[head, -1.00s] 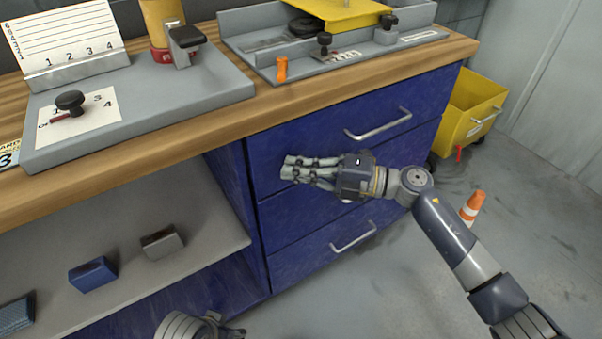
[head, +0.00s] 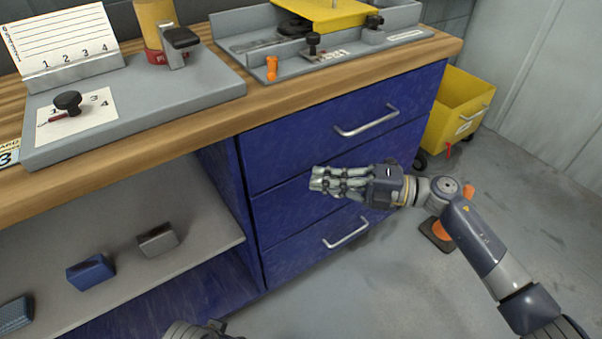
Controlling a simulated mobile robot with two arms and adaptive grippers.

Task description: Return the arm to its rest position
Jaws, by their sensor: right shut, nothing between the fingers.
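My right arm (head: 485,245) comes in from the lower right. My right gripper (head: 318,180) is shut and empty, in front of the blue drawer cabinet (head: 290,145) at about the height of the middle drawer. It hides part of that drawer front. I cannot tell how wide the gap to the cabinet is. Part of my left arm (head: 195,330) shows at the bottom edge; its fingers are not clearly seen.
The wooden worktop (head: 150,135) carries grey fixtures and a yellow part (head: 330,12). Blocks, including a blue one (head: 90,272), lie on the open shelf (head: 185,215). A yellow bin (head: 460,110) and an orange cone (head: 440,235) stand right. The floor at lower right is mostly clear.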

